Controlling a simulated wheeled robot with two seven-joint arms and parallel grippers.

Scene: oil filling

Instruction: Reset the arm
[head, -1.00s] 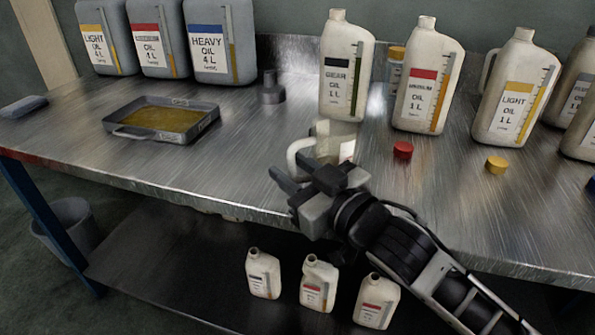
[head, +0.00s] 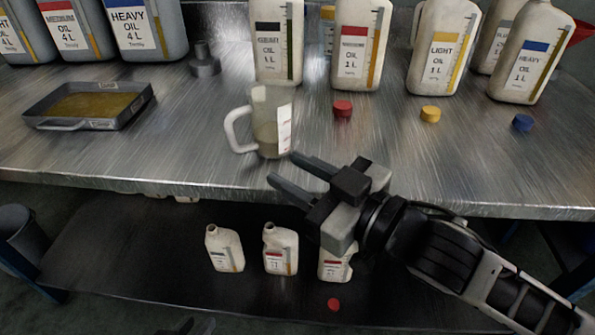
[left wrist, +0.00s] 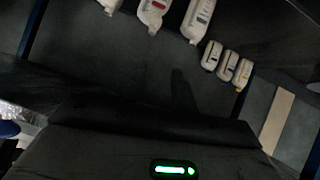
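My right gripper (head: 283,167) is in front of the workbench's front edge in the head view. Its two fingers are apart with nothing between them. They point up and left, just below and right of a clear measuring jug (head: 264,122), without visibly holding it. The jug stands upright near the bench's front edge, with a little liquid in it. Two dark fingertips of my left gripper (head: 198,325) show low at the bottom edge of the head view. They look apart and empty; the rest is cut off. The left wrist view is dark and shows no clear fingers.
Several 1 L oil bottles (head: 364,45) stand along the back of the bench (head: 190,120). Red (head: 342,108), yellow (head: 430,114) and blue (head: 522,123) caps lie before them. An oil tray (head: 55,118) sits left. Small bottles (head: 224,250) stand on the lower shelf.

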